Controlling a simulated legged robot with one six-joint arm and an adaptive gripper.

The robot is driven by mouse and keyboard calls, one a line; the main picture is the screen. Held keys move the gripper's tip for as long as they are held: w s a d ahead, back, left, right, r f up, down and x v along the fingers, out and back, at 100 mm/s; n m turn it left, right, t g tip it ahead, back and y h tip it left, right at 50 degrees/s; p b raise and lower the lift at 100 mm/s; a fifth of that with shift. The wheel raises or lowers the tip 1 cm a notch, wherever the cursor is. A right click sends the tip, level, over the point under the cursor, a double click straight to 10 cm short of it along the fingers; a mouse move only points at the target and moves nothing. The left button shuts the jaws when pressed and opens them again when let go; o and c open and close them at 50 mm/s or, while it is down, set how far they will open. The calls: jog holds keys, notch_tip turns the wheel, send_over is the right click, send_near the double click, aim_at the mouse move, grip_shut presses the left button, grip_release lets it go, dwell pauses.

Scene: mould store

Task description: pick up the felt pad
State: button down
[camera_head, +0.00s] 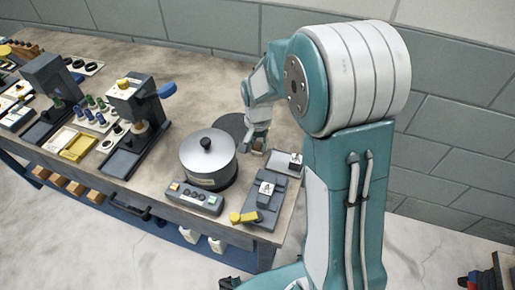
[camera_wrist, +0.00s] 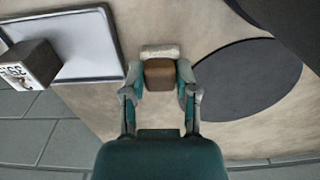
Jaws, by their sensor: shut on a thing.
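The felt pad (camera_wrist: 160,52) shows in the wrist view as a cream, fuzzy strip on a brown block (camera_wrist: 159,75). My gripper (camera_wrist: 160,88) is shut on the brown block, with one finger on each side, and the cream strip sticks out past the fingertips. In the head view my gripper (camera_head: 256,141) is low over the bench, right of the pot, with a bit of brown block (camera_head: 257,147) showing between its fingers. I cannot tell whether the pad touches the bench.
A dark round mat (camera_wrist: 247,82) lies beside the gripper. A tray (camera_wrist: 92,45) with a small labelled block (camera_wrist: 30,66) is on the other side. A lidded metal pot (camera_head: 208,160), a button box (camera_head: 194,198) and a yellow-handled fixture (camera_head: 263,200) stand near the bench's front edge.

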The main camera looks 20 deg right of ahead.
aim_at(256, 144)
jog(key=shift+a, duration=0.1)
jog(key=shift+r, duration=0.3)
notch_tip(256, 144, up, 2)
jog(key=shift+a+r, duration=0.15)
jog(key=shift+r, duration=0.1)
jog(key=s+a+r, duration=0.2)
jog(key=s+r, duration=0.3)
jog(key=s, duration=0.1)
jog(key=s+a+r, duration=0.2)
jog(key=s+r, duration=0.2)
jog(key=s, duration=0.3)
jog(key=shift+s+a+r, duration=0.15)
jog(key=shift+a+r, duration=0.15)
jog(key=shift+r, duration=0.1)
